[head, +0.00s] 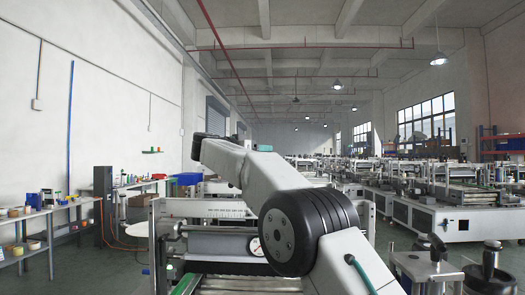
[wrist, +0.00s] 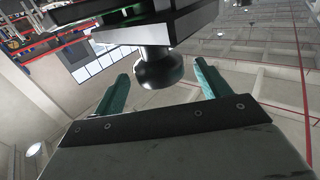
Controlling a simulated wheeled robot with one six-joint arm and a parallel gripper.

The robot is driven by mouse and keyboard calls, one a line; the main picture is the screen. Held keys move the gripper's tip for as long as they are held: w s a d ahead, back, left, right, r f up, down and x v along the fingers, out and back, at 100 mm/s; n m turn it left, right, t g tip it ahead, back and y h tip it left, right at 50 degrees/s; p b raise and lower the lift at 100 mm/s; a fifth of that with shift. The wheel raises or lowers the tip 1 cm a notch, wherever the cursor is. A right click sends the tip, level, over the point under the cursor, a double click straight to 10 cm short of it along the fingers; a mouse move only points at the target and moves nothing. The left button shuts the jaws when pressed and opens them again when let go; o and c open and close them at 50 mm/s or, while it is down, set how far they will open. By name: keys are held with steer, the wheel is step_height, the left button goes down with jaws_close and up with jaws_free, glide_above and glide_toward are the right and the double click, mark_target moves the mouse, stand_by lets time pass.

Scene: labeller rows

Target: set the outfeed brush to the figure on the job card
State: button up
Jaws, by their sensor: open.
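In the wrist view my gripper (wrist: 161,72) is open, its two teal fingers spread apart. A dark round knob (wrist: 158,71) on a short metal stem appears between the fingertips, with clear space on both sides. I cannot tell how deep it sits between them. The stem joins a dark and silver machine part (wrist: 155,28). A machine in front carries a white ruled scale (head: 205,208) and a round dial (head: 256,246). No job card or readable figure is clear, and I cannot identify the outfeed brush.
Two upright metal posts with dark knobs (head: 487,262) stand at the near right. Rows of machines (head: 450,215) fill the right side. A workbench (head: 30,215) with small items stands along the left wall. Grey floor (head: 75,265) is open at the left.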

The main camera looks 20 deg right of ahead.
steer(key=v, duration=0.3)
steer(key=shift+s+a, duration=0.15)
steer(key=shift+a, duration=0.15)
